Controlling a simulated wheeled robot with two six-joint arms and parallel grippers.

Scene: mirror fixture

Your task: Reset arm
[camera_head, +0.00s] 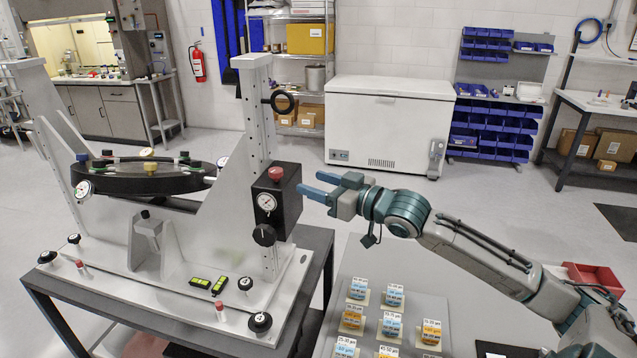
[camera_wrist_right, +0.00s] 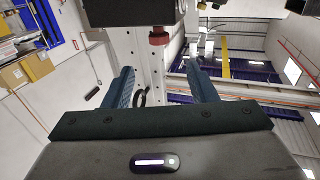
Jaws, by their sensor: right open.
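My right gripper (camera_head: 318,185) is open and empty, its blue fingers pointing left towards the black gauge box (camera_head: 277,205) on the mirror fixture. The white fixture (camera_head: 215,145) carries a round dark mirror mount (camera_head: 140,180) with several small clamps. My left gripper is not in view.
The fixture stands on a dark table (camera_head: 60,300). A grey table (camera_head: 350,265) at the front holds several small labelled boxes (camera_head: 392,323). A red bin (camera_head: 595,278) is at the right. Behind are a white chest freezer (camera_head: 390,120) and open floor.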

